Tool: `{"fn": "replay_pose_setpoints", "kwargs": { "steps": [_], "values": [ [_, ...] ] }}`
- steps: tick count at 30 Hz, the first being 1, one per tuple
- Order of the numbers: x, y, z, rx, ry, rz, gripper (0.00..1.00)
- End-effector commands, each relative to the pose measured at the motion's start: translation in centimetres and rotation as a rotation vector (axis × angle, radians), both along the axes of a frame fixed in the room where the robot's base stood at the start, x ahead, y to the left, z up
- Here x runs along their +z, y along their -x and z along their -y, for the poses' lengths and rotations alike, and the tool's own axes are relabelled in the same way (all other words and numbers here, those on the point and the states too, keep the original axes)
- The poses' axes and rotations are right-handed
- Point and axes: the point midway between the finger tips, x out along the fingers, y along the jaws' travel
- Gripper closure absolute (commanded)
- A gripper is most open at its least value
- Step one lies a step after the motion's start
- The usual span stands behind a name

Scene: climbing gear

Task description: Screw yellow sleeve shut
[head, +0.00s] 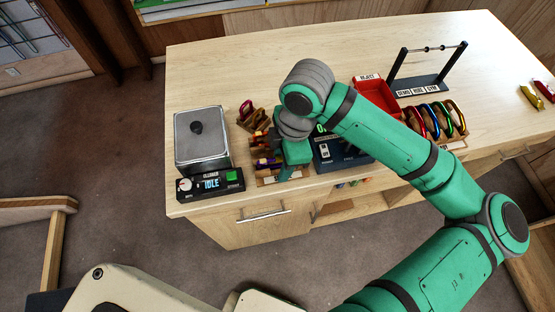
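My gripper (286,173) points down over a small wooden rack of coloured carabiners (264,163) near the front edge of the table. Its fingers are small and partly hidden by my own wrist, so I cannot tell whether they are open or shut. Small yellow, purple and red parts show in the rack just left of my gripper. I cannot make out which of them is the yellow sleeve, or whether it is screwed shut. My gripper and forearm hide part of the rack.
A grey lidded cleaner (203,143) reading "IDLE" stands left. A dark device (340,152) and a red reject tray (374,97) lie right of my wrist. Further right are a rack of coloured carabiners (437,120), a black stand (424,84) and a loose yellow piece (531,97).

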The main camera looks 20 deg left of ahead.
Motion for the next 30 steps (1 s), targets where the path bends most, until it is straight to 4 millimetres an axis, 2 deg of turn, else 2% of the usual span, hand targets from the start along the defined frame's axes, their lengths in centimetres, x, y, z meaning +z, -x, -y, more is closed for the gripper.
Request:
{"fn": "replay_pose_setpoints", "kwargs": {
  "steps": [30],
  "values": [
    [2.5, 0.0, 0.0, 0.001, 0.000, -0.001, 0.66]
  ]
}}
